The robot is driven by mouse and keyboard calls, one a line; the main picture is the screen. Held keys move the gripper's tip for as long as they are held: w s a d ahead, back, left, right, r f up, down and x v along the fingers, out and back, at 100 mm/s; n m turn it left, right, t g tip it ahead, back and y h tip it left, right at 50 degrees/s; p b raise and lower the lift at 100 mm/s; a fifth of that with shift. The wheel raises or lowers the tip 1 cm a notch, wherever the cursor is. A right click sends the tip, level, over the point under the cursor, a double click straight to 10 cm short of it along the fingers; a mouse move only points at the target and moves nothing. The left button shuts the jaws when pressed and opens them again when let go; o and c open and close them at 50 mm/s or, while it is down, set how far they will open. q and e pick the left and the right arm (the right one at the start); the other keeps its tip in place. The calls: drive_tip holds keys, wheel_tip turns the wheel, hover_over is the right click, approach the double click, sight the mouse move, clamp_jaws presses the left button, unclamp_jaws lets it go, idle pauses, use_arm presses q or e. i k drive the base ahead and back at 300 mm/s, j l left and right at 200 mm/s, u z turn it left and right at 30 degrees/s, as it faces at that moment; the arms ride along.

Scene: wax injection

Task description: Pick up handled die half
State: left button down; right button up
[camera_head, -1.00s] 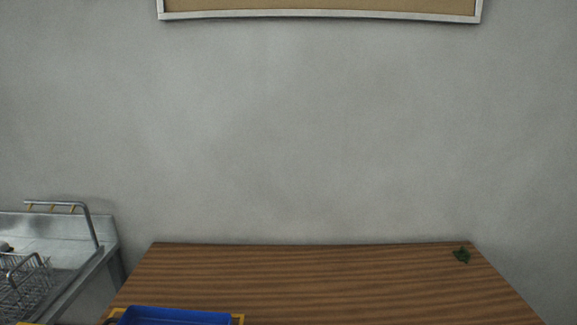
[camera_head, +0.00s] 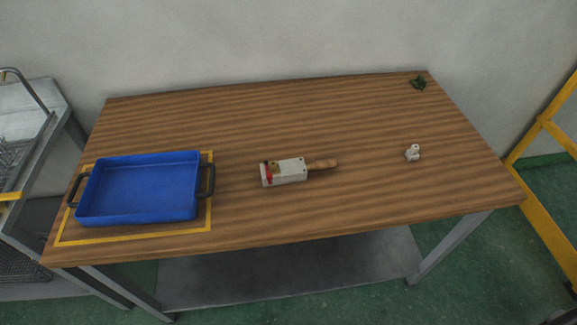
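The handled die half (camera_head: 286,172) lies near the middle of the wooden table. It is a pale block with a red part at its left end and a wooden handle (camera_head: 322,165) pointing right. I cannot tell whether it is one half alone or a closed pair. Neither of my grippers shows in the head view.
An empty blue tray (camera_head: 140,189) with dark handles sits at the table's left, inside a yellow outline (camera_head: 182,232). A small pale object (camera_head: 412,153) and a dark green item (camera_head: 418,83) are on the right. The wooden table (camera_head: 260,118) is otherwise clear. A yellow frame (camera_head: 540,205) stands at right.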

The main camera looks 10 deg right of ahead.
sight(294, 169)
drive_tip(key=l+u, duration=0.3)
drive_tip(key=l, duration=0.35)
drive_tip(key=l+u, duration=0.3)
drive_tip(key=l, duration=0.3)
